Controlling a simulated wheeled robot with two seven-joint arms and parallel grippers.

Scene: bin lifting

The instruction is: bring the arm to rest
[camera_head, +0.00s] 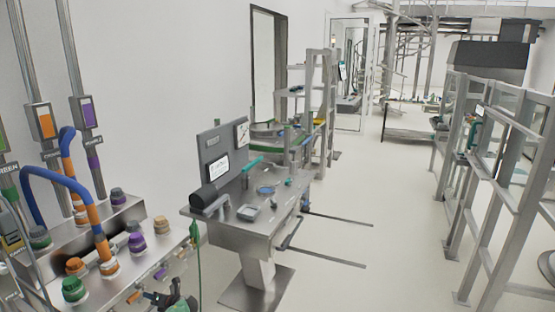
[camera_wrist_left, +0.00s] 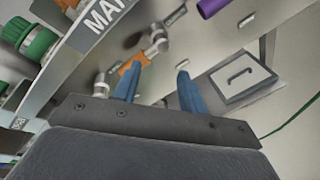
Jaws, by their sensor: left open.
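My left gripper (camera_head: 176,298) shows at the bottom edge of the head view, in front of the steel manifold bench. In the left wrist view its two blue fingers (camera_wrist_left: 157,74) stand apart, with nothing held between them. An orange-handled valve (camera_wrist_left: 134,63) shows at the tip of the left finger; I cannot tell whether they touch. Most of the left arm is out of view. My right gripper is in neither view.
The steel bench (camera_head: 130,215) carries several coloured caps and blue hoses. A green hose (camera_head: 196,260) hangs at its right end. A workstation table (camera_head: 225,230) stands beyond it. Metal racks (camera_head: 480,190) line the right. The floor (camera_head: 385,230) between is clear.

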